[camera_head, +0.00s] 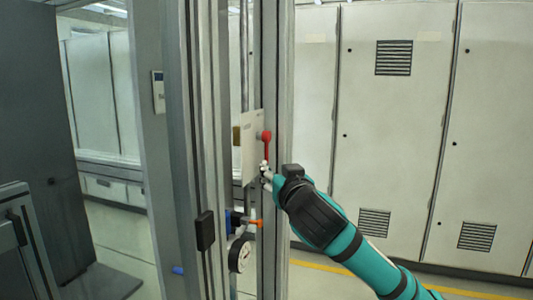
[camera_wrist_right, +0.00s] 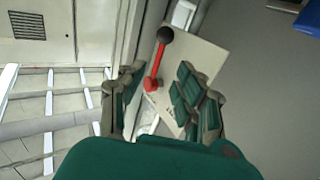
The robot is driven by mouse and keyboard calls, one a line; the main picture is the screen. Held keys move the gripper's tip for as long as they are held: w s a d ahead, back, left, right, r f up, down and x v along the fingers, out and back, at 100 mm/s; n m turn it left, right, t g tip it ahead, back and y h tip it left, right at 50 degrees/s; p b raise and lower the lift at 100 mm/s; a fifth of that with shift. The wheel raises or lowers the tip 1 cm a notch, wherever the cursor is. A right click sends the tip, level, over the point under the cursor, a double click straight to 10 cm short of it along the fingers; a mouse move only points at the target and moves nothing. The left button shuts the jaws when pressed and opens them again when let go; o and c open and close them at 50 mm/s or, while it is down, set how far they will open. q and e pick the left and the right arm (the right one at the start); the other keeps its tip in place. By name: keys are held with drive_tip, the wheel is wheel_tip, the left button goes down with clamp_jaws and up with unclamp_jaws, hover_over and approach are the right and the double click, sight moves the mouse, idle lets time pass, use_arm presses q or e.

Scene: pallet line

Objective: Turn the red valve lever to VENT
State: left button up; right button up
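The red valve lever (camera_head: 266,146) sits on a pale plate (camera_head: 249,150) fixed to the grey frame post. In the right wrist view the lever (camera_wrist_right: 153,67) is a red bar with a dark ball knob (camera_wrist_right: 165,35) at one end, mounted on the plate (camera_wrist_right: 190,54). My right gripper (camera_head: 265,172) is just below the lever in the head view. In the right wrist view the gripper (camera_wrist_right: 160,82) is open, its two fingers standing apart on either side of the lever's base. No grip on the lever shows. Plate markings are unreadable. My left gripper is out of view.
A round gauge (camera_head: 238,255) and an orange handle (camera_head: 255,223) sit lower on the frame, close to my right arm. A black box (camera_head: 204,231) is on the post (camera_head: 180,130). Pale cabinets (camera_head: 395,120) stand behind, with a yellow floor line (camera_head: 330,268) before them.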

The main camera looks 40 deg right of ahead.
sight(266, 154)
drive_tip(key=p+x, duration=0.3)
drive_tip(key=x, duration=0.6)
drive_tip(key=shift+w+d, duration=0.1)
drive_tip(key=shift+w, duration=0.2)
drive_tip(key=shift+w+d+f, duration=0.1)
drive_tip(key=shift+w, duration=0.05)
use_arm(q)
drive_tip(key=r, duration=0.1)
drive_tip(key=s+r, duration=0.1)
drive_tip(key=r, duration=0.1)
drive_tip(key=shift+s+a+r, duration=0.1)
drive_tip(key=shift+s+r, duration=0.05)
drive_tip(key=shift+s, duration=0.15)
use_arm(e)
clamp_jaws()
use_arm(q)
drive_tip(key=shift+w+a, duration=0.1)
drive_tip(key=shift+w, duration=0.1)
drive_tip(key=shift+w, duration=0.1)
use_arm(e)
drive_tip(key=shift+w+f, duration=0.2)
drive_tip(key=shift+w, duration=0.05)
